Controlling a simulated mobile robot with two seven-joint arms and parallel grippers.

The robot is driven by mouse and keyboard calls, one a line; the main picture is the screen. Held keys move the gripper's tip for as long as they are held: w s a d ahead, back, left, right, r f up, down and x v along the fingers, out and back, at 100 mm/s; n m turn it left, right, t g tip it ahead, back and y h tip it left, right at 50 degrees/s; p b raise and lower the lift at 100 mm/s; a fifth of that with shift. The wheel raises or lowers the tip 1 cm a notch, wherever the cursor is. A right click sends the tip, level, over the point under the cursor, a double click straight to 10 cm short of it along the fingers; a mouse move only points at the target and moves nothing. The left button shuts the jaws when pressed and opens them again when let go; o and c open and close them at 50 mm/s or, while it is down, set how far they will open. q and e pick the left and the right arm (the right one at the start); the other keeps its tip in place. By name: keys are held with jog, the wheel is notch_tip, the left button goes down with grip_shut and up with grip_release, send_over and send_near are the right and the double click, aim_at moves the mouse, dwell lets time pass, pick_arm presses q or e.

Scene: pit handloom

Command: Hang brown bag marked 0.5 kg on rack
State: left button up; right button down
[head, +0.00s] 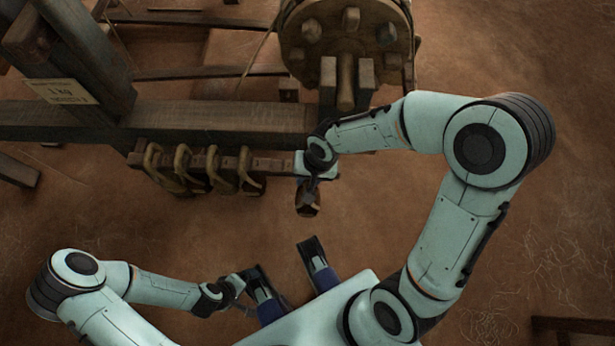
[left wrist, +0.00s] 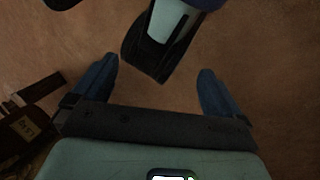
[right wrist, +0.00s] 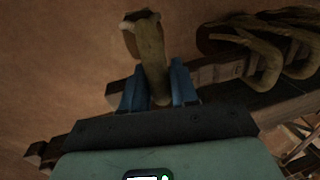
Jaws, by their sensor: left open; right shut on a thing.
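My right gripper (head: 312,183) is shut on the upper part of a brown bag (head: 307,206), at the right end of the rack. In the right wrist view the bag (right wrist: 150,50) stands between the blue fingers (right wrist: 153,80); no weight mark is readable on it. The rack (head: 282,163) is a wooden bar along the loom beam, with several brown looped bags (head: 184,165) hanging from it. These bags (right wrist: 275,38) also show at right in the right wrist view. My left gripper (left wrist: 157,75) is open and empty, low near my base, far from the rack.
A thick loom beam (head: 230,117) runs behind the rack. A paper label (head: 62,92), seemingly reading 1 kg, is on the frame at left. A round pegged wooden wheel (head: 345,35) stands behind my right wrist. The earthen floor (head: 180,240) in front is mostly clear.

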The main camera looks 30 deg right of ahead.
jog(key=shift+w+d+p, duration=0.25)
jog(key=shift+w+d, duration=0.4)
jog(key=shift+w, duration=0.35)
jog(key=shift+w+d+p, duration=0.25)
jog(key=shift+w+d, duration=0.35)
jog(key=shift+w, duration=0.4)
jog(key=shift+w+d, duration=0.3)
jog(key=shift+w, duration=0.25)
jog(key=shift+w+d, duration=0.3)
jog(key=shift+w, duration=0.25)
jog(key=shift+f+b, duration=0.35)
jog(key=shift+f, duration=0.5)
pick_arm(q)
jog(key=shift+w+a+f+b, duration=0.1)
jog(key=shift+w+b, duration=0.05)
jog(key=shift+b, duration=0.15)
pick_arm(e)
jog(key=shift+f, duration=0.45)
pick_arm(q)
jog(key=shift+f, duration=0.2)
pick_arm(e)
jog(key=shift+f, duration=0.25)
jog(key=c, duration=0.8)
grip_release()
jog(key=shift+s, duration=0.1)
